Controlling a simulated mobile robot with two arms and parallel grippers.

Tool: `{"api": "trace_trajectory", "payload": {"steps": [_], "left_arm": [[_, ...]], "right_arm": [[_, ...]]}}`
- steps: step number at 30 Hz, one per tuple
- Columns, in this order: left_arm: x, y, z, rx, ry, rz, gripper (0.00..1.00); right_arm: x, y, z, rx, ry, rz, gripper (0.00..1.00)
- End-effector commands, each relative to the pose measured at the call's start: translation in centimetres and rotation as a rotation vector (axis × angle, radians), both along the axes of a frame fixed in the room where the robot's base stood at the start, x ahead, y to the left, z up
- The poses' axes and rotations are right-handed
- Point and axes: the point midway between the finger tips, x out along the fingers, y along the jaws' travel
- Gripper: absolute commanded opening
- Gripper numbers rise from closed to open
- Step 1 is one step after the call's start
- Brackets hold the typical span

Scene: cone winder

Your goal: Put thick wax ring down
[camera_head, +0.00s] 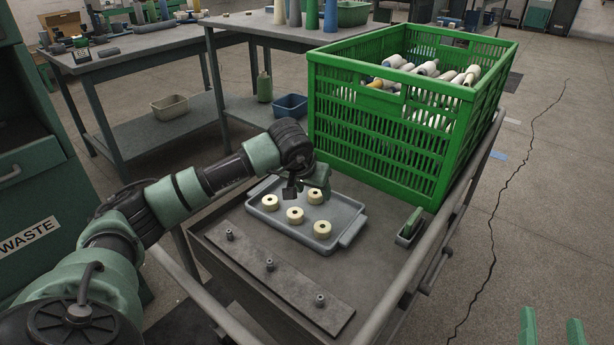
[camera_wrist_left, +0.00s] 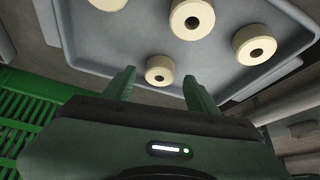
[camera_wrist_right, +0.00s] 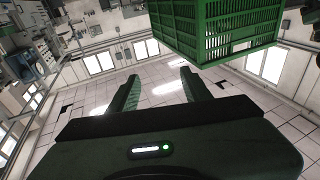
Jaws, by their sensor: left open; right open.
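Several cream wax rings lie flat, spaced apart, on a grey tray (camera_head: 349,229). They include a front right ring (camera_head: 322,229), a middle ring (camera_head: 295,215), a left ring (camera_head: 270,202) and a back ring (camera_head: 315,196). I cannot tell surely which is the thick one. My left gripper (camera_head: 312,188) is over the tray's back part, open and empty. In the left wrist view, one ring (camera_wrist_left: 160,69) shows between its fingertips, apart from both. My right gripper (camera_head: 552,328) is open and empty at the bottom right, away from the cart.
A green crate (camera_head: 375,135) full of cones stands behind the tray on the cart. A dark plate with three pegs (camera_head: 270,265) lies in front. A small green-handled object (camera_head: 410,228) sits right of the tray. Grey benches (camera_head: 150,45) stand behind.

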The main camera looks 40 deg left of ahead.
Motion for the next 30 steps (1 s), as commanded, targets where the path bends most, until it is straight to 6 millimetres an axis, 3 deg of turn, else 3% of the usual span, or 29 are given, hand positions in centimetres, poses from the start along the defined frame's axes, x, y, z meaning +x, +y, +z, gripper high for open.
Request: {"api": "trace_trajectory", "payload": {"steps": [9,15,21,30], "left_arm": [[-3.0,-0.5,5.8,0.002,-0.004,0.0,0.58],[-4.4,-0.8,8.1,0.001,-0.001,0.001,0.58],[-5.0,-1.0,8.9,0.0,0.0,-0.001,0.58],[-5.1,-1.0,8.9,-0.001,0.001,-0.001,0.58]], "right_arm": [[-0.8,-1.2,-6.6,-0.091,0.35,-0.023,0.49],[-2.1,-2.0,-9.6,-0.13,0.51,-0.033,0.49],[-2.8,-2.3,-10.9,-0.144,0.575,-0.037,0.49],[-2.8,-2.4,-11.0,-0.146,0.581,-0.038,0.49]]}}
